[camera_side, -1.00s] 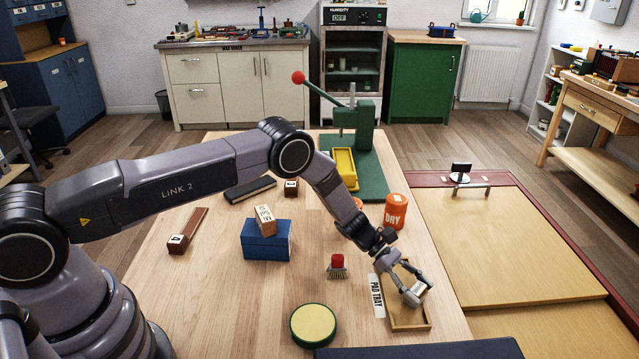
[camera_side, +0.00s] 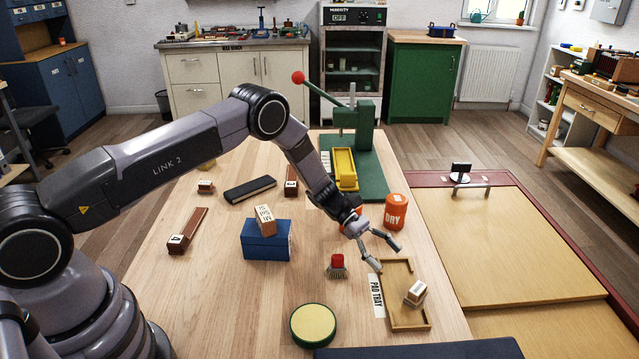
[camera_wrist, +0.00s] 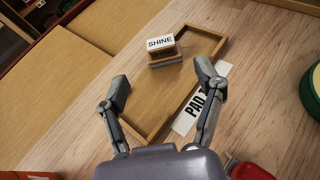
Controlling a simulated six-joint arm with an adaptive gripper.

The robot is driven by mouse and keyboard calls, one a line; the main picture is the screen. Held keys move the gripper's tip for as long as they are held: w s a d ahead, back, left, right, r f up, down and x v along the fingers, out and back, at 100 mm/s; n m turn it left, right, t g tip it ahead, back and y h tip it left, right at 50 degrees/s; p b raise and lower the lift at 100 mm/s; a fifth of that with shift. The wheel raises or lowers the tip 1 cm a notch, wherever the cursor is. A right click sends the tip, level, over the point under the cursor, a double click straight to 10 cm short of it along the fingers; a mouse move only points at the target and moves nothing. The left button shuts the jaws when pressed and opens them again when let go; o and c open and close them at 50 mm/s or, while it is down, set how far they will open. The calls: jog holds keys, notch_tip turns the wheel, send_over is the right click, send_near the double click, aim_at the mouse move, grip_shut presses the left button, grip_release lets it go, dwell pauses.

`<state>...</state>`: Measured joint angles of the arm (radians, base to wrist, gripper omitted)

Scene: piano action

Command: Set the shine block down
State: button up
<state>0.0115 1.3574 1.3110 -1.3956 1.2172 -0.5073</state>
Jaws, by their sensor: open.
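The shine block (camera_side: 415,293) is a small wooden block with a white top and a dark layer below. It lies in the pad tray (camera_side: 391,264), near the tray's right side in the side view. In the wrist view the block (camera_wrist: 162,48) shows the word SHINE and sits inside the tray (camera_wrist: 222,38), close to one long wall. My gripper (camera_side: 386,257) is open and empty above the tray's far end, apart from the block. In the wrist view its two fingers (camera_wrist: 162,85) are spread wide, with the block beyond them.
A red-handled brush (camera_side: 337,262) stands left of the tray. An orange DRY tub (camera_side: 396,212) stands behind it. A round green-rimmed pad (camera_side: 313,325) is at the front. A blue box (camera_side: 266,240) bears a labelled block (camera_side: 265,219). Bare table lies between box and brush.

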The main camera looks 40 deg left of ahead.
jog(key=shift+v, duration=1.1)
jog(key=s+a+r+m+y, duration=0.2)
jog(key=s+r+m, duration=0.15)
jog(key=r, duration=0.55)
jog(key=s+a+r+m+y, duration=0.1)
jog(key=s+r+m+y, duration=0.2)
jog(key=r, duration=0.5)
jog(key=s+a+r+m+y, duration=0.1)
jog(key=s+a+r+m, duration=0.2)
jog(key=r, duration=0.6)
jog(key=s+a+r+m+t+y, duration=0.2)
jog(key=s+a+r, duration=0.1)
jog(key=s, duration=0.5)
jog(key=s+a+r+m+t+y, duration=0.1)
jog(key=s+a+r+m+y, duration=0.1)
jog(key=s, duration=0.7)
jog(key=s+a+r+m+t+y, duration=0.2)
jog(key=s+a+r+m+y, duration=0.1)
jog(key=s, duration=0.6)
jog(key=shift+s+a+r+m+t, duration=0.3)
jog(key=shift+a+m, duration=0.45)
jog(key=shift+a, duration=0.5)
jog(key=shift+r, duration=0.1)
